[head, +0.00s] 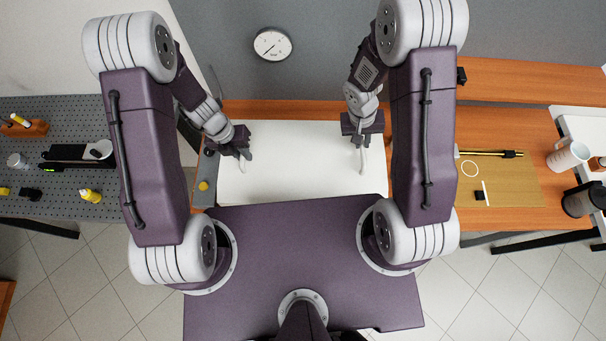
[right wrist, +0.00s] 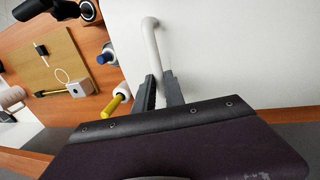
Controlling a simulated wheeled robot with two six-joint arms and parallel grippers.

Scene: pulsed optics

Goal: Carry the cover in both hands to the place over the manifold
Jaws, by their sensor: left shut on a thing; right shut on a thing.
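The cover (head: 300,165) is a wide white panel with a pale bar handle near each side. It lies flat in the head view, in front of my base, and its white face also fills much of the right wrist view (right wrist: 230,50). My left gripper (head: 243,158) is shut on the left handle. My right gripper (head: 361,144) is shut on the right handle (head: 363,162), and its dark fingers close around that handle (right wrist: 151,42) in the right wrist view. I cannot see the manifold; whatever is beneath the cover is hidden.
At left is a grey perforated bench (head: 60,190) with small tools and bottles. At right is a wooden bench (head: 530,130) with a tan board (head: 510,188), a white mug (head: 567,156) and a dark container (head: 582,200). A round dial (head: 272,44) is behind the cover.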

